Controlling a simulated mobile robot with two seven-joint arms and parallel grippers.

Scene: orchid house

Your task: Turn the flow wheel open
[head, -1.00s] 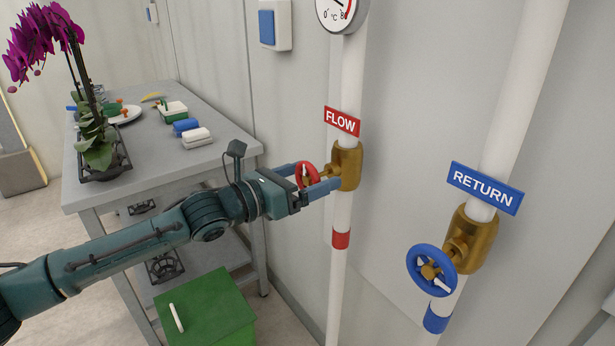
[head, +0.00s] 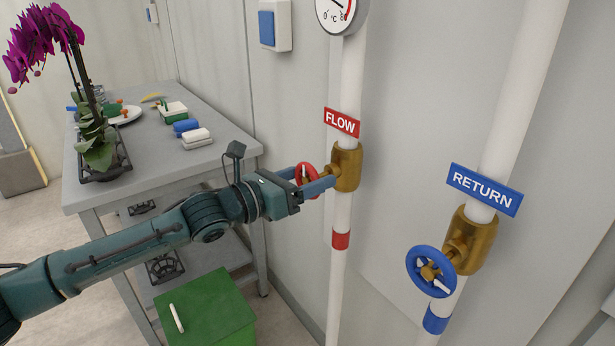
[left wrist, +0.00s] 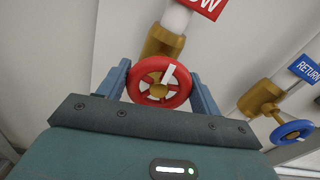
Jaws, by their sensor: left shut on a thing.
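The red flow wheel (head: 303,172) sits on a brass valve (head: 346,167) on the white pipe, under the red FLOW sign (head: 342,122). My left gripper (head: 316,180) is shut on the wheel, one blue finger on each side of its rim. In the left wrist view the red wheel (left wrist: 160,82) lies between the two fingers, and a white mark on it points up and slightly right. The near finger hides part of the wheel in the head view. My right gripper is not in view.
To the right, a blue wheel (head: 431,270) sits on another brass valve under the blue RETURN sign (head: 484,189). A grey table (head: 160,170) with a potted orchid (head: 97,140) stands at the left. A green box (head: 207,312) is on the floor below my arm.

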